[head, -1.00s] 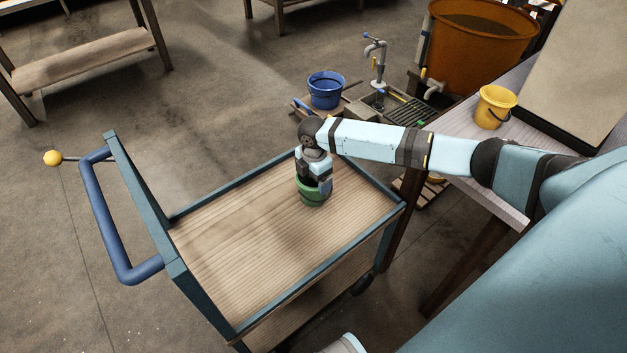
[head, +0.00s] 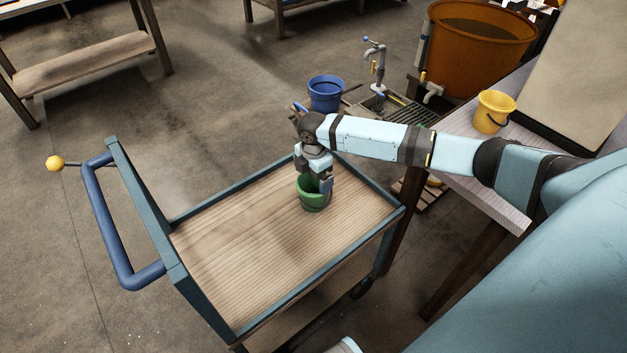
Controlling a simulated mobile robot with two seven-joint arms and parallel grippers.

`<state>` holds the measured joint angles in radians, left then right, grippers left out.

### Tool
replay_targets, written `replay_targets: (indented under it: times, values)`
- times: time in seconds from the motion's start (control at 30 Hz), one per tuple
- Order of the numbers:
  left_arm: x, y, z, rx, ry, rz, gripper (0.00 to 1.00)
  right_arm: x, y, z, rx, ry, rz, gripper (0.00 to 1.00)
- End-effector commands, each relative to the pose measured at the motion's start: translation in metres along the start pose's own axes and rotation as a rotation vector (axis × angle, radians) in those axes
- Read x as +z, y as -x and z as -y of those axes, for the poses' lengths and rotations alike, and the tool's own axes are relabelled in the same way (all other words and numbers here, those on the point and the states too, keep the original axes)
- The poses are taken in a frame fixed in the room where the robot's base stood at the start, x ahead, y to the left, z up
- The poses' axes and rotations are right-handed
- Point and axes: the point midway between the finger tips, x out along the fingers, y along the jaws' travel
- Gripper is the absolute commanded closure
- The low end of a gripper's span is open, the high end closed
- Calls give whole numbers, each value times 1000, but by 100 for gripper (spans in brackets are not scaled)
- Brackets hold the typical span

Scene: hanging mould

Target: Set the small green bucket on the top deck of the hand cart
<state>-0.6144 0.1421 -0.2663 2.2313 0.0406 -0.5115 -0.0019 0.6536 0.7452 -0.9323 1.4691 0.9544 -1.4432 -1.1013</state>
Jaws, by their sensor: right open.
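The small green bucket (head: 312,199) stands upright on the wooden top deck (head: 262,250) of the hand cart, towards its far right end. My right gripper (head: 314,183) points down at the bucket, with its open fingers at the rim and partly over the bucket's mouth. The fingers hide part of the rim and the inside. The cart has a blue push handle (head: 93,220) at its left end. My left gripper is not in view.
A table (head: 510,205) with a yellow bucket (head: 493,111) stands right of the cart. Behind are a blue bucket (head: 326,93), a tap (head: 374,65) and a large orange tub (head: 477,45). Most of the deck is bare.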

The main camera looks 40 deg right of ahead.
Motion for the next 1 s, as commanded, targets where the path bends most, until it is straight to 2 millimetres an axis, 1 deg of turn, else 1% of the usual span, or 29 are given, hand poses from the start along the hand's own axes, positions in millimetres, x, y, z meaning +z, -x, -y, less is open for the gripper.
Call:
replay_targets:
  times: [0.03, 0.1, 0.3, 0.4, 0.47, 0.57, 0.67, 0.7, 0.77, 0.8, 0.83, 0.9, 1.0]
  values:
    - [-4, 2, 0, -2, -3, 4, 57, 1, 16, -1, 2, 0, 1, 0]
    - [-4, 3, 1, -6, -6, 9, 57, 1, 33, -1, 4, 0, 0, 0]
    - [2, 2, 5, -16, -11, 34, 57, 0, 68, 0, 2, 0, 0, 0]
    - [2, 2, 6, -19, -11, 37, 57, 0, 80, 0, 1, 0, 0, 0]
    - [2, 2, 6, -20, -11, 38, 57, 0, 83, 0, 1, -1, 0, 0]
    - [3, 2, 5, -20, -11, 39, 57, -10, 78, 3, 11, -6, -13, 0]
    - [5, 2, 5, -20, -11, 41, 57, -42, 56, 14, 53, -32, -58, 0]
    - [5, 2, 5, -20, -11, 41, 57, -60, 44, 21, 79, -52, -89, 0]
    - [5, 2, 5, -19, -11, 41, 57, -91, 27, 34, 125, -95, -147, 0]
    - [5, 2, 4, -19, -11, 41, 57, -113, 16, 44, 158, -133, -193, 0]
    - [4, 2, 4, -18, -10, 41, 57, -129, 10, 52, 182, -165, -230, 0]
    - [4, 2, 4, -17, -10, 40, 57, -161, -1, 71, 239, -250, -319, 0]
    - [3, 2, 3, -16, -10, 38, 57, -200, -8, 98, 311, -388, -446, 0]
